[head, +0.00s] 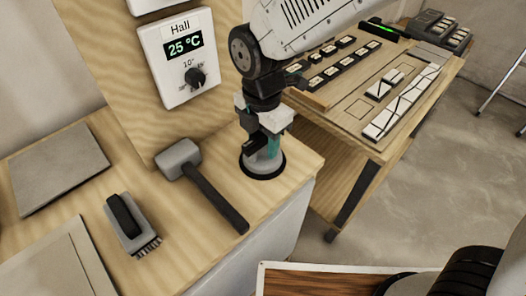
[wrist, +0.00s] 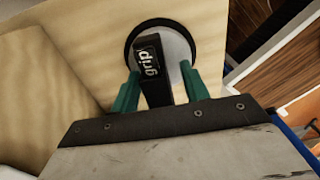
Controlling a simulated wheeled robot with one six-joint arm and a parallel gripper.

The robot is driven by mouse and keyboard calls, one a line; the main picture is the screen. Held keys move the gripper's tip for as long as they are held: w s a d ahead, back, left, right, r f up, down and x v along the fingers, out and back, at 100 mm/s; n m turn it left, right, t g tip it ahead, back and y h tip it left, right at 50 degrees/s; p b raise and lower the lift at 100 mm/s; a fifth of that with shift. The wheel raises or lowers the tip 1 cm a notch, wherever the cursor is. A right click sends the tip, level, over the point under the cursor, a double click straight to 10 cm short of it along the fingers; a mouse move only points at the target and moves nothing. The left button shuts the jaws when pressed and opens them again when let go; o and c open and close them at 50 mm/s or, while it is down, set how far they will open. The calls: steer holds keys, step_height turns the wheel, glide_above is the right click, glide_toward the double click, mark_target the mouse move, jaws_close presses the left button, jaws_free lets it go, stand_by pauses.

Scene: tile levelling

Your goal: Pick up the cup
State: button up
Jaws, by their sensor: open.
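The cup (head: 264,174) is a round suction cup with a black rim, flat on the wooden bench top near its right corner. In the wrist view the cup (wrist: 181,48) shows a grey disc and a raised black handle (wrist: 150,70) with a label reading "grip". My gripper (head: 264,150) points down over the cup. In the wrist view my gripper (wrist: 159,85) is open, with one green finger on each side of the handle. I cannot tell whether either finger touches the handle. My gripper hides part of the cup in the head view.
A mallet (head: 205,187) lies just left of the cup, and a brush (head: 128,222) is farther left. Grey tiles (head: 58,165) lie at the bench's left. A thermostat panel (head: 180,60) stands behind. A second table (head: 345,115) with tile pieces is at right.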

jaws_close()
steer(key=shift+r, duration=0.15)
